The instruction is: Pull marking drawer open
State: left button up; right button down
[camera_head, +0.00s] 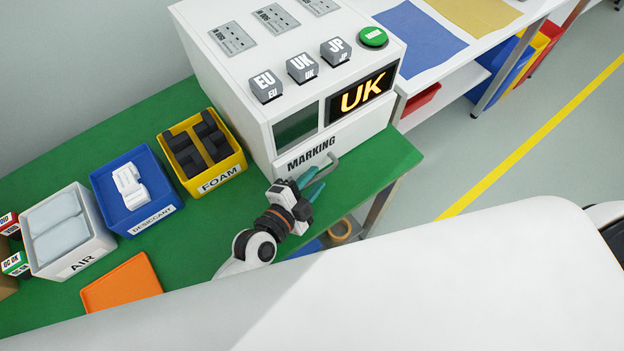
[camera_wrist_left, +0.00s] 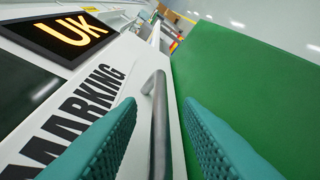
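The marking drawer (camera_head: 300,163) is the white front panel labelled MARKING at the bottom of the white machine. It looks flush with the machine's face. Its grey bar handle (camera_head: 327,167) sticks out at the right of the label, partly hidden by my gripper. My left gripper (camera_head: 313,182) is at the handle with teal fingers apart. In the left wrist view, the handle (camera_wrist_left: 158,115) runs between the two open fingers (camera_wrist_left: 160,115), with a gap visible on both sides. The label (camera_wrist_left: 75,125) is left of the handle. My right gripper is not in view.
The machine (camera_head: 245,85) carries EU, UK and JP blocks, a green button (camera_head: 373,37) and a lit UK display (camera_head: 361,95). Yellow foam (camera_head: 222,182), blue desiccant (camera_head: 150,217) and white air (camera_head: 95,255) bins and an orange tray (camera_head: 122,284) stand left. Green tabletop before the drawer is clear.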

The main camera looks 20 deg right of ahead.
pick_arm(q)
grip_shut()
dwell(0.3)
jog(key=shift+s+d, duration=0.2)
jog(key=shift+s, duration=0.25)
jog(key=s+d+p, duration=0.3)
jog(key=s, duration=0.6)
jog(key=s+d+p, duration=0.3)
jog(key=s+d, duration=0.1)
jog(key=s, duration=0.6)
grip_release()
